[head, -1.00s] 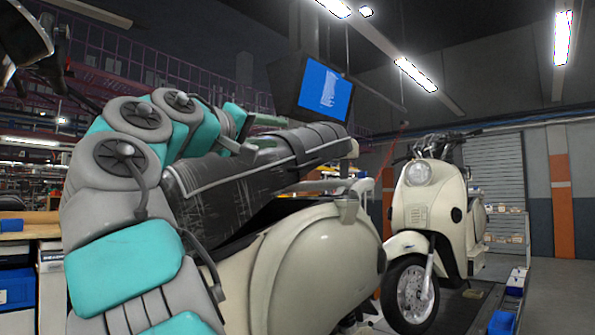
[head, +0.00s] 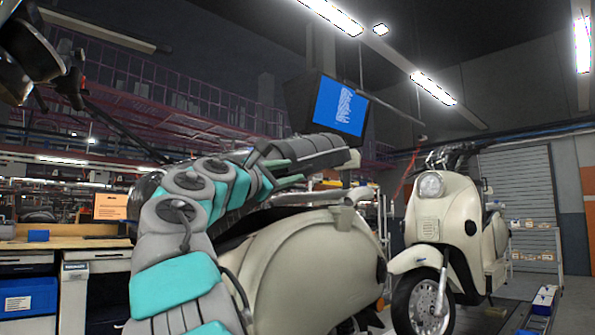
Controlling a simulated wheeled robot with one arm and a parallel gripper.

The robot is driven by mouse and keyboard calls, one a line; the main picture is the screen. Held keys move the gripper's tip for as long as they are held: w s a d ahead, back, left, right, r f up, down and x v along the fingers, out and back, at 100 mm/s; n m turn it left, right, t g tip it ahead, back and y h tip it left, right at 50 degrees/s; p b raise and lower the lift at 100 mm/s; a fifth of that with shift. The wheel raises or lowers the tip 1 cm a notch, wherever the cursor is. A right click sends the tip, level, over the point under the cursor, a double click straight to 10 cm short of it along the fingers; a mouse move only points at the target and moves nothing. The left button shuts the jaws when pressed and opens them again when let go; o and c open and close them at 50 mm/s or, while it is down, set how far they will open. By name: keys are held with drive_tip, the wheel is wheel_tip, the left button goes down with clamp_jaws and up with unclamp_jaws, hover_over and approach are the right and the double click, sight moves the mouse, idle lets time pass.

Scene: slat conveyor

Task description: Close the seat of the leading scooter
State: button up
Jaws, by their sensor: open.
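The near cream scooter (head: 305,262) fills the middle of the head view, with its rear to the right. My arm covers the seat's left part. My gripper (head: 294,171) is open, its two greenish fingers pointing right, at the near side of the seat's lower edge. I cannot tell whether the fingers touch the seat. Nothing shows between them.
A second cream scooter (head: 437,225) stands behind at the right, facing this way. A monitor (head: 340,106) hangs above the seat. A workbench (head: 60,244) with blue bins is at the left. The near scooter's handlebar (head: 75,88) reaches in at upper left.

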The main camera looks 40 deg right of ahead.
sight(298, 170)
drive_tip(key=shift+x, duration=2)
drive_tip(key=shift+c, duration=0.4)
clamp_jaws()
